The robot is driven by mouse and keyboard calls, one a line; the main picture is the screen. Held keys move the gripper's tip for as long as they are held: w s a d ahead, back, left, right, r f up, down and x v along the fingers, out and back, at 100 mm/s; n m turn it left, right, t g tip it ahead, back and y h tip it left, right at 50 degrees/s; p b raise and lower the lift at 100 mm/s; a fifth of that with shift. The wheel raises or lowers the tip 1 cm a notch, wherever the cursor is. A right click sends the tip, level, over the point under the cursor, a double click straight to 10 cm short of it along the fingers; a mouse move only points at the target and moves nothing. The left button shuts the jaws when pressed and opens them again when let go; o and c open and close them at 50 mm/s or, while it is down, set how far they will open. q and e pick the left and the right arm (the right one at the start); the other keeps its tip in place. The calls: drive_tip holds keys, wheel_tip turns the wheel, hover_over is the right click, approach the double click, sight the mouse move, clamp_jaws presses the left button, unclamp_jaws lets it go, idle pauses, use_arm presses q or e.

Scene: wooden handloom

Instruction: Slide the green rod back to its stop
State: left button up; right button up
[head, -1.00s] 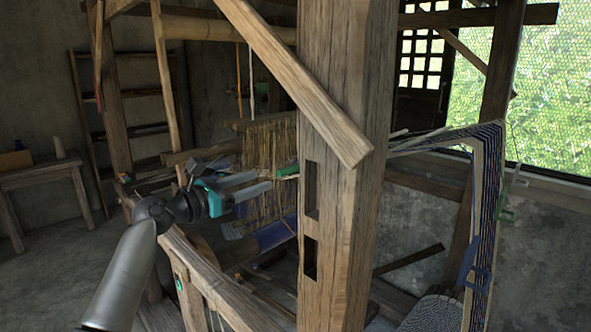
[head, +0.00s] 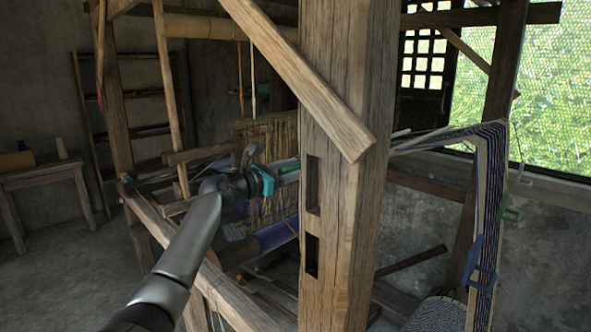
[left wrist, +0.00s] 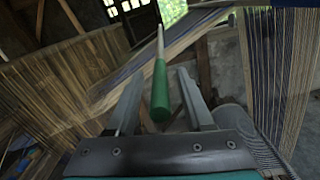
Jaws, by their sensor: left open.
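The green rod (left wrist: 160,92) shows in the left wrist view as a green handle with a thin pale shaft running away from it. My left gripper (left wrist: 159,76) is open. One finger is on each side of the green handle, and gaps show between handle and fingers, so it is not clamped. In the head view my left gripper (head: 287,171) is at the loom's warp threads, just left of the thick wooden post, and the rod is mostly hidden there by gripper and post. My right gripper is not in view.
The thick wooden post (head: 345,215) with a diagonal brace (head: 297,78) stands close to the right of my left gripper. A wooden loom beam (head: 215,285) runs below my left arm. Striped cloth (head: 488,200) hangs at right. Open floor lies at left.

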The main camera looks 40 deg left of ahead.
use_arm(q)
drive_tip(key=shift+w, duration=0.1)
drive_tip(key=shift+c, duration=0.3)
clamp_jaws()
idle(1.1)
